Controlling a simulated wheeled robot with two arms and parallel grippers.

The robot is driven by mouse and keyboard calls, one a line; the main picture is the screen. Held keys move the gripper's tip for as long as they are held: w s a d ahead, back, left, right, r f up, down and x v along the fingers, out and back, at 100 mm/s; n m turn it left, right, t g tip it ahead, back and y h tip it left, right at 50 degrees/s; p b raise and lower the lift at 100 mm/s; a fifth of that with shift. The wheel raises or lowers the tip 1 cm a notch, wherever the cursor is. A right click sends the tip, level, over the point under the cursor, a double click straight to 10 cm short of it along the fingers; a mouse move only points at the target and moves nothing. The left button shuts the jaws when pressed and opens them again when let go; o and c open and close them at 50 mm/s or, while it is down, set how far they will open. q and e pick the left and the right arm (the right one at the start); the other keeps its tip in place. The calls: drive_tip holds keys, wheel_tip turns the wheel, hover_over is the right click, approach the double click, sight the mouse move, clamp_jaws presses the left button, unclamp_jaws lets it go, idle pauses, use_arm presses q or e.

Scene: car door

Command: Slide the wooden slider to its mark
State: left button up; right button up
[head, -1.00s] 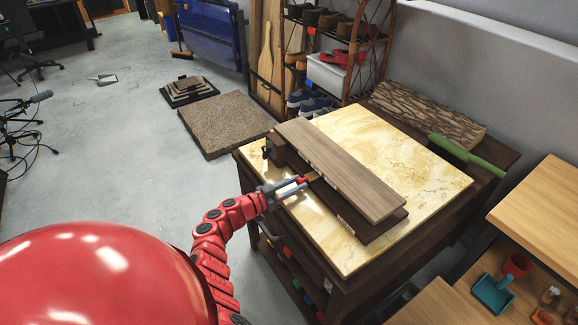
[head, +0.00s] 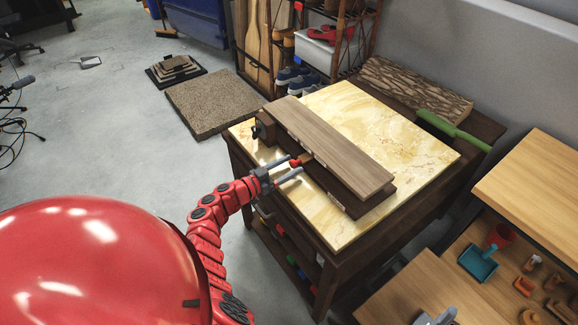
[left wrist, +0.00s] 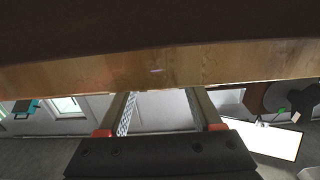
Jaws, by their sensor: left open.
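A dark wooden track with a lighter brown plank (head: 335,145) on top lies across the yellow marble tabletop. On its near side a small tan wooden piece (head: 306,157) with a red tip (head: 295,162) sticks out; it looks like the slider. Pale marks show on the track's side, one (head: 337,201) toward its right end. My left gripper (head: 294,165) is open, its two fingers on either side of the red tip; contact cannot be told. In the left wrist view the open fingers (left wrist: 165,108) point at a wooden edge (left wrist: 160,72). My right gripper is not seen.
A dark block (head: 264,128) stands at the track's left end. A bark-faced slab (head: 415,88) and a green-handled tool (head: 455,132) lie behind. A wooden workbench (head: 530,190) is at right. A grey object (head: 437,318) at the bottom edge is unclear.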

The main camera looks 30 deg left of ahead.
use_arm(q)
drive_tip(key=v, duration=1.7)
drive_tip(key=shift+s+a+f, duration=0.1)
drive_tip(key=shift+s, duration=0.05)
